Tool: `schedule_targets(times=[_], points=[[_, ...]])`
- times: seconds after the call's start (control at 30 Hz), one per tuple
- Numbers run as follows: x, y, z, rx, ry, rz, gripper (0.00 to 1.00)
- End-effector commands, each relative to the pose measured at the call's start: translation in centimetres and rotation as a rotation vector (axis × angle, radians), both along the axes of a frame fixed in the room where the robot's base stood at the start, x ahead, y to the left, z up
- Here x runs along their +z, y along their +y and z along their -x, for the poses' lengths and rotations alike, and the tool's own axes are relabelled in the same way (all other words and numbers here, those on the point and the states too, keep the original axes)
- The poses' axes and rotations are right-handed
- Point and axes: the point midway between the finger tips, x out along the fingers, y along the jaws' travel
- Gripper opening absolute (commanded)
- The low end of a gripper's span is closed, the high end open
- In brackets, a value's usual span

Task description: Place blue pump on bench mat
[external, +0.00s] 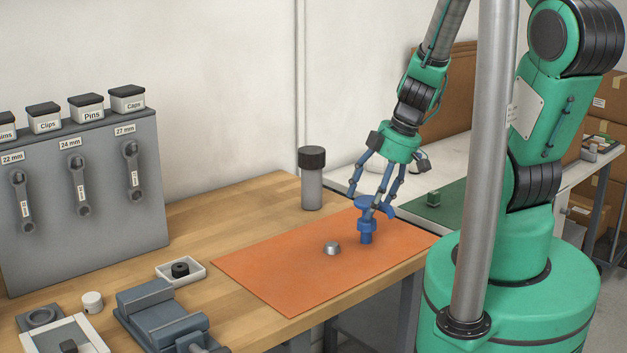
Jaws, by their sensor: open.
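The blue pump (366,227) stands upright on the orange bench mat (275,270), near the mat's right side, with its lower end appearing to rest on the surface. My gripper (374,204) comes down from above with its fingers spread around the pump's upper part. It is open. The fingers and the pump are of similar blue, so I cannot tell whether a fingertip touches the pump. The fingers hide some of the pump's top.
A small silver part (332,248) lies on the mat left of the pump. A black-capped grey cylinder (312,180) stands behind the mat. A vise (160,315) and a white tray (181,271) are at left. A green mat (445,207) lies on the white table behind.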

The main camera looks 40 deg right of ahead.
Motion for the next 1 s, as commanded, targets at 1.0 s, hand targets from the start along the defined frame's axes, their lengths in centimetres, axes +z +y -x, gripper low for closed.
schedule_targets(times=[1.0], points=[[8.8, -2.0, 2.6, 0.000, 0.001, -0.001, 0.69]])
